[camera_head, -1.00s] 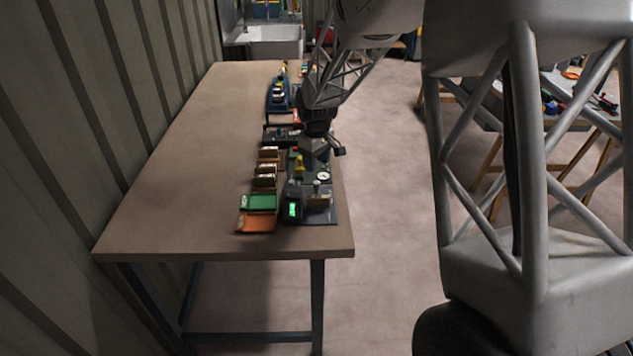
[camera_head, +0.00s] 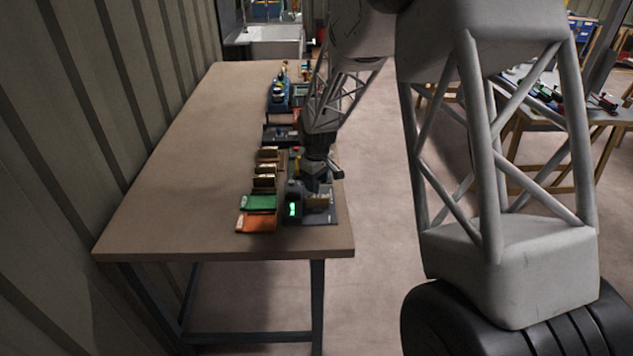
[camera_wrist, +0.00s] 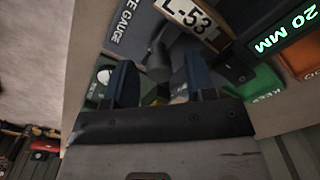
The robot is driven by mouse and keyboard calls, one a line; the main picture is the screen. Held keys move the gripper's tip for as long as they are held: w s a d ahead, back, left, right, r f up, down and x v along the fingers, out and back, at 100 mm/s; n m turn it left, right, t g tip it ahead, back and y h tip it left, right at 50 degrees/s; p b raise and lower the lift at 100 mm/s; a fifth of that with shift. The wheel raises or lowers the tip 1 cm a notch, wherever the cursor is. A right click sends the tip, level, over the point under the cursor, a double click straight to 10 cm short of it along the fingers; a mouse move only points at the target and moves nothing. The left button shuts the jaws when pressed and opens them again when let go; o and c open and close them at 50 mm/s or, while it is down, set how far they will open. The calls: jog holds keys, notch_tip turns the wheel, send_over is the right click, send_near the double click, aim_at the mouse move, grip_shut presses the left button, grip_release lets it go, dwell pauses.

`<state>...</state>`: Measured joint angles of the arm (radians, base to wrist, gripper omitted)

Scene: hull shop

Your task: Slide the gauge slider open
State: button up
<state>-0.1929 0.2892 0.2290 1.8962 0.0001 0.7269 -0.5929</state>
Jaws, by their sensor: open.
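The gauge (camera_head: 325,215) is a dark device with a green-lit display, at the table's near right corner in the head view. In the wrist view its dark plate (camera_wrist: 125,30) reads "GAUGE", with an "L-53" tag and a display (camera_wrist: 284,32) showing "20 MM". A dark grey knob-like part (camera_wrist: 158,66), possibly the slider handle, stands on the plate. My gripper (camera_wrist: 158,72) is open over the gauge, with one finger on each side of that part; contact cannot be told. In the head view my gripper (camera_head: 315,178) hides part of the gauge.
A green tray (camera_head: 260,202), marked "KEEP" in the wrist view, and an orange tray (camera_head: 256,221) lie left of the gauge. Small brown blocks (camera_head: 265,170) sit behind them. More devices (camera_head: 279,97) stand farther back. The table's left side is clear.

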jog(key=shift+f, duration=0.15)
grip_shut()
jog(key=shift+w, duration=1.05)
grip_release()
notch_tip(320, 180, up, 8)
dwell(0.5)
